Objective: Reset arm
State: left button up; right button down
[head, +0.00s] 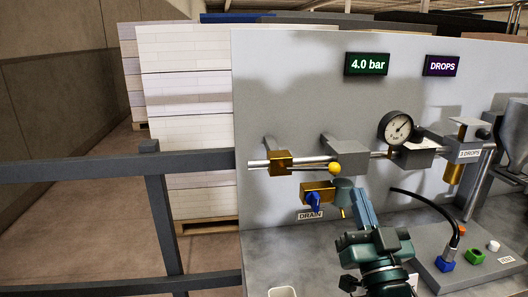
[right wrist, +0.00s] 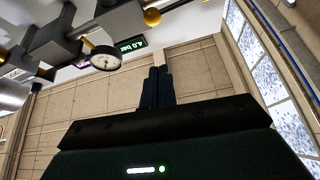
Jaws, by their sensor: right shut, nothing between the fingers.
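My right gripper (head: 362,196) stands in front of the grey panel, its fingers pointing up, to the right of the blue drain handle (head: 314,202) and below the yellow knob (head: 335,168). In the right wrist view its two dark fingers (right wrist: 158,72) lie together with nothing between them. I cannot tell from the head view how far the fingertips are from the pipe fittings. My left gripper is in neither view.
The panel carries a pipe, a round gauge (head: 396,128) and a green "4.0 bar" display (head: 366,64). A control box (head: 472,262) with coloured buttons sits at right. A dark railing (head: 75,166) crosses at left, before stacked white reams (head: 186,70).

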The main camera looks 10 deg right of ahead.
jog(key=s+a+f+n+g+y+p, duration=0.1)
jog(key=a+f+g+y+p, duration=0.15)
jog(key=f, duration=0.45)
jog(key=s+a+f+n+g+y+p, duration=0.1)
jog(key=a+f+n+g, duration=0.15)
jog(key=f, duration=0.35)
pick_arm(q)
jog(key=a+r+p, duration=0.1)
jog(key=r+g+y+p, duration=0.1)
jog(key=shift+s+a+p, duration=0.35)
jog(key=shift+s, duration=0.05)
pick_arm(e)
jog(key=s+a+f+g, duration=0.2)
jog(key=s+f+g, duration=0.2)
jog(key=s+f, duration=0.3)
jog(key=s+a+f+n+g+y, duration=0.1)
jog(key=s+f+g, duration=0.3)
jog(key=f, duration=0.6)
jog(key=s+a, duration=0.1)
jog(key=s, duration=0.1)
jog(key=shift+s+a, duration=0.3)
jog(key=shift+s, duration=0.1)
